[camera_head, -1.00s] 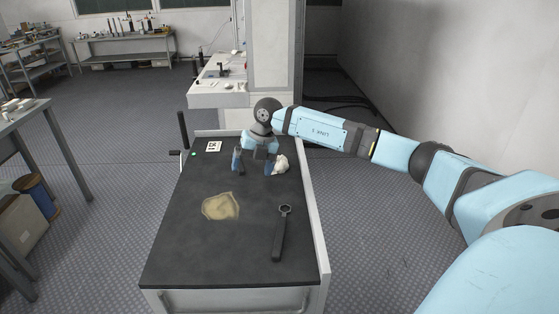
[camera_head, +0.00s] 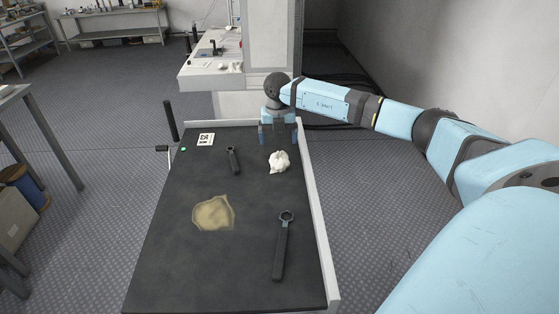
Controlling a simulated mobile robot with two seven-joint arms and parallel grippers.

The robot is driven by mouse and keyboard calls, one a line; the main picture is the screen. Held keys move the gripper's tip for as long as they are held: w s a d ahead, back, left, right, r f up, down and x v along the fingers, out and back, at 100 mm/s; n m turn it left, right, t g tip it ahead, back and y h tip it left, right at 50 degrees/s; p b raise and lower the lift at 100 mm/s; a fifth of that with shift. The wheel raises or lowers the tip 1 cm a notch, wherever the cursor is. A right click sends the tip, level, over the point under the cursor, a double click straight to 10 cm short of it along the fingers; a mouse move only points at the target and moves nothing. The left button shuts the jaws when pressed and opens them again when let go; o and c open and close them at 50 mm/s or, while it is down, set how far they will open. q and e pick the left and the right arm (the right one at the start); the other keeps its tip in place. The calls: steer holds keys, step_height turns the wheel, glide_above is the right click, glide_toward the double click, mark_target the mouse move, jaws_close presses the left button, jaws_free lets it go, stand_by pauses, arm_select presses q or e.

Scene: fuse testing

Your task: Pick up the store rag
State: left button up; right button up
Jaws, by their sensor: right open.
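A tan, flat, irregular cloth (camera_head: 213,213) lies on the dark top of the cart (camera_head: 165,255), left of centre. A small white crumpled cloth (camera_head: 279,162) lies near the far right edge of the same top. I cannot tell which of the two is the store rag. My right gripper (camera_head: 278,140) is open and empty, pointing down just beyond the white cloth at the far right end of the cart. It appears apart from the cloth. My left gripper is out of view.
A large dark wrench (camera_head: 281,248) lies at the front right of the cart and a smaller one (camera_head: 234,160) farther back. A marker card (camera_head: 205,140) lies at the far left. A raised rim (camera_head: 318,230) runs along the right side. A white bench (camera_head: 212,75) stands beyond.

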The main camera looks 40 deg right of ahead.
mark_target(279, 153)
steer(key=f, duration=0.8)
steer(key=shift+d, duration=0.2)
steer(key=shift+r, duration=0.15)
steer(key=c, duration=1)
